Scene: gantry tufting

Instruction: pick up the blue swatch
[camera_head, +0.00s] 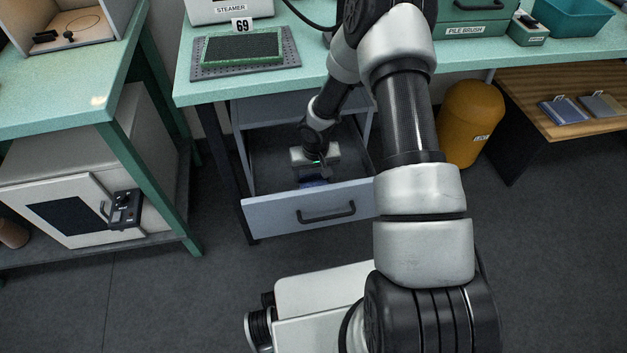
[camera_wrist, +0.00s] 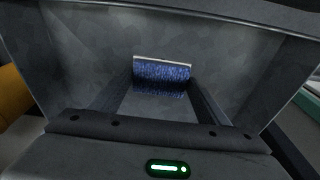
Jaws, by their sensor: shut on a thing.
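The blue swatch (camera_wrist: 162,73) shows in the wrist view as a tufted blue piece with a pale bar along its top edge. It is between the ends of the two dark fingers of my gripper (camera_wrist: 162,84), which is shut on it. In the head view my gripper (camera_head: 314,172) points down into the open grey drawer (camera_head: 290,217). A small part of the blue swatch (camera_head: 313,182) shows below it, dark and partly hidden. I cannot tell whether the swatch touches the drawer floor.
The drawer's front and side walls stand close around my gripper. The green table (camera_head: 330,82) is above, with a tufted pad (camera_head: 243,47) on it. A blue swatch-like piece (camera_head: 562,110) and a grey one (camera_head: 603,105) lie on a wooden surface (camera_head: 540,85) at right, near a yellow bin (camera_head: 470,120).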

